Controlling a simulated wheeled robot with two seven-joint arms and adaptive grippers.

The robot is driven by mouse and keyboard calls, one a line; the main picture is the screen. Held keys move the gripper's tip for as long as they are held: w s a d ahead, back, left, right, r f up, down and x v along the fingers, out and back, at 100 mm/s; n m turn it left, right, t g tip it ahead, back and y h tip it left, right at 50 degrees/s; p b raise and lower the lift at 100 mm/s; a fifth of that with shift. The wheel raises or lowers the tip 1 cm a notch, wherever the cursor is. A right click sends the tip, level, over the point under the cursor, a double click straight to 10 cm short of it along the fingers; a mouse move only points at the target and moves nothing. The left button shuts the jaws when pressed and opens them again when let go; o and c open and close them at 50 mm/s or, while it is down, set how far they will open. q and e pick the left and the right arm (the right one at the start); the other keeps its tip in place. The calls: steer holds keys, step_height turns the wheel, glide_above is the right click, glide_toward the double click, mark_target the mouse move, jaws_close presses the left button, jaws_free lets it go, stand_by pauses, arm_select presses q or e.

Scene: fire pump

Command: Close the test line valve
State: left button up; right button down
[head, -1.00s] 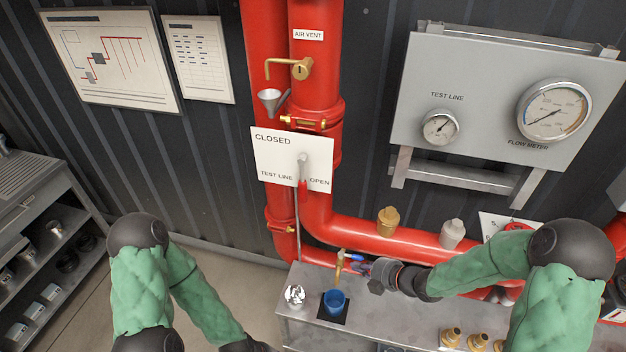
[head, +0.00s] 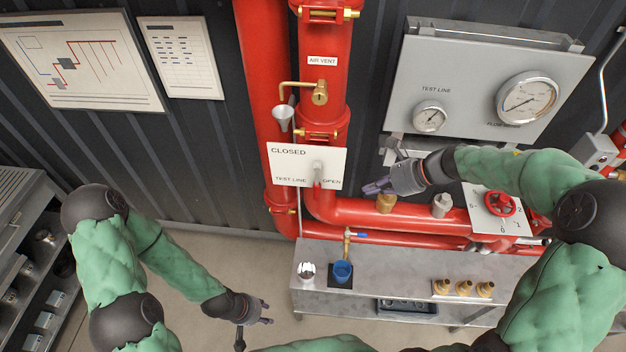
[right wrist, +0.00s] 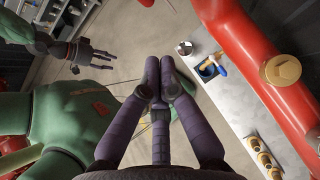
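The test line valve is a grey lever (head: 318,168) with a red lower end, on a white plate (head: 283,165) marked CLOSED at upper left and OPEN at lower right. The lever hangs down towards the OPEN side. My right gripper (head: 374,187) is just right of the plate, apart from the lever. In the right wrist view its fingertips (right wrist: 160,72) are together with nothing seen between them. The lever is not visible in that view. My left gripper (head: 268,312) is low, away from the valve, with its fingers apart and empty; it also shows in the right wrist view (right wrist: 103,59).
Red pipes (head: 400,213) run behind and below my right gripper, with a brass cap (head: 386,203) close under it. A blue-handled tap (head: 358,235) stands above a blue cup (head: 342,271) on the grey bench (head: 395,260). A gauge panel (head: 470,75) is at upper right.

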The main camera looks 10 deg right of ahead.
mark_target(317, 184)
steer(key=a+r+p+x, duration=0.1)
steer(key=p+x, duration=0.1)
steer(key=x, duration=1)
steer(key=shift+w+a+r+n, duration=0.3)
steer(key=shift+w, duration=0.15)
stand_by(0.4)
